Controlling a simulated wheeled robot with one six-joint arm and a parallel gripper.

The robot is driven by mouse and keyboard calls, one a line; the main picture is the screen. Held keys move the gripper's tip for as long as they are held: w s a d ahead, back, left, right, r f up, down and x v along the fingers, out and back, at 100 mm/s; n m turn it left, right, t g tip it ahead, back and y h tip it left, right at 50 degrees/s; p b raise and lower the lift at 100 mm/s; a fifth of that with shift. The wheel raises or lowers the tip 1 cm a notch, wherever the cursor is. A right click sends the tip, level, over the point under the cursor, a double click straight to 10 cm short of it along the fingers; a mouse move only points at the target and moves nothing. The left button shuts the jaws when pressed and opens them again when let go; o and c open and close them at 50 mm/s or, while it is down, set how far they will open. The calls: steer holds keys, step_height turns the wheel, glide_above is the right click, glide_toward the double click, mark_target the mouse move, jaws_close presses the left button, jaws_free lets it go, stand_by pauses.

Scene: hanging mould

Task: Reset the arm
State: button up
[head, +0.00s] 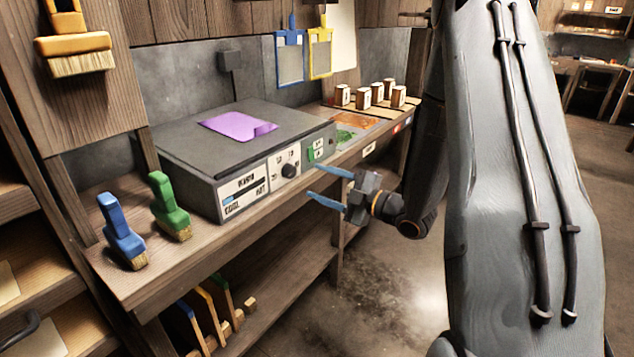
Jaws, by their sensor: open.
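My gripper (327,187) is in the middle of the head view, in front of the bench's front edge and to the right of the grey box's front panel. Its two blue fingers are spread apart, with nothing between them. My arm comes down from the upper right, and its large grey link fills much of the right side. The grey box (165,137) stands on the wooden bench (140,285), with a purple piece (238,125) lying on its top. Its front has a dark knob (289,171) and green switches.
A blue brush (120,230) and a green brush (169,207) stand on the bench at left. A yellow brush (75,45) hangs above. Blue (290,62) and yellow (320,52) framed moulds hang at the back. Several small labelled blocks (363,98) stand at the bench's far end. Floor is open below my gripper.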

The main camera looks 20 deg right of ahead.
stand_by(0.3)
steer(key=s+a+r+m+g+h+p, duration=0.1)
steer(key=s+m+g+h, duration=0.4)
steer(key=s, duration=1)
steer(key=s+a+r+m+g+h+p, duration=0.2)
steer(key=s+a+m+g+h+p, duration=0.2)
steer(key=s+m+g, duration=0.5)
steer(key=s+m+h+p, duration=0.1)
steer(key=s+m, duration=0.4)
steer(key=shift+s+a+r+m+g+h, duration=0.15)
steer(key=shift+s+r+m+g+h, duration=0.05)
steer(key=shift+s+m+g+h, duration=0.15)
